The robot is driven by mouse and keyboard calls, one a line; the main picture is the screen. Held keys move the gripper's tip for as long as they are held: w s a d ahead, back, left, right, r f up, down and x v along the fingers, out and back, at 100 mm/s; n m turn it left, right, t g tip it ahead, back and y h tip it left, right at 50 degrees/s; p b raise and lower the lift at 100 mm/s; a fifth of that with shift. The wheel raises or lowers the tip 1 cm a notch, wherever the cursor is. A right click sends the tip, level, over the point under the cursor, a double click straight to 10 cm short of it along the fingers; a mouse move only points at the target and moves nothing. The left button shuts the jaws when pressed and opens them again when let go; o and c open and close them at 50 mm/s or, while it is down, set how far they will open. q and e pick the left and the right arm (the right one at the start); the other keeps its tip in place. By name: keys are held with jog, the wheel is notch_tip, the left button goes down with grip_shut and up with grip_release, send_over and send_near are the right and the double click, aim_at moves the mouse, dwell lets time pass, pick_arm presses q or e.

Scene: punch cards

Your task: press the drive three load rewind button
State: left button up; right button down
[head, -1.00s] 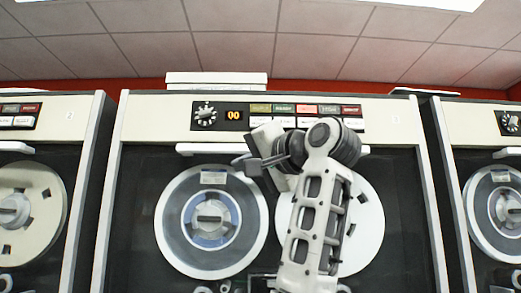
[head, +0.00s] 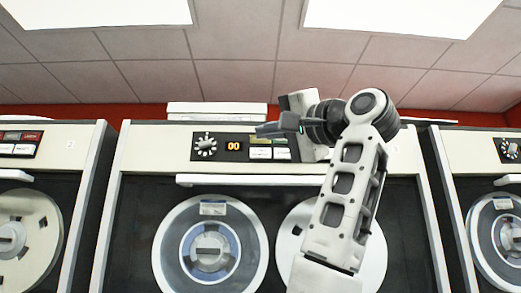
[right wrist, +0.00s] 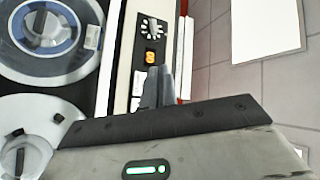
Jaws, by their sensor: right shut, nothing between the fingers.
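The middle tape drive's control panel (head: 218,146) has a knob (head: 204,145), an orange "00" display (head: 234,146) and white buttons (head: 260,153) in a lower row. The labels are too small to read, so I cannot tell which is load rewind. My right gripper (head: 265,129) is shut and empty, pointing left across the panel's upper edge. It hides the upper indicators, and my arm hides the panel's right part. In the right wrist view the shut fingertips (right wrist: 157,76) show beside the display (right wrist: 151,57). Contact cannot be told. My left gripper is out of view.
Two tape reels, a left one (head: 172,244) and a right one (head: 287,245), sit below the panel. A white handle bar (head: 230,180) runs between. Other drives stand left (head: 100,170) and right (head: 480,150). White slabs (head: 217,107) lie on top of the middle drive.

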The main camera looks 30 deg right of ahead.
aim_at(251, 149)
pick_arm(q)
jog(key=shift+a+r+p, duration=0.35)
jog(key=shift+p, duration=0.45)
pick_arm(e)
jog(key=w+d, duration=0.1)
jog(key=w, duration=0.1)
jog(key=w+d, duration=0.1)
jog(key=w, duration=0.1)
jog(key=w+d, duration=0.1)
jog(key=w, duration=0.1)
jog(key=shift+d, duration=0.4)
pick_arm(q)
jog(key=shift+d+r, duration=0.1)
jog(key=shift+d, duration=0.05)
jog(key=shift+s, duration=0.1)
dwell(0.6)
pick_arm(e)
jog(key=shift+w, duration=0.15)
jog(key=shift+w+d, duration=0.25)
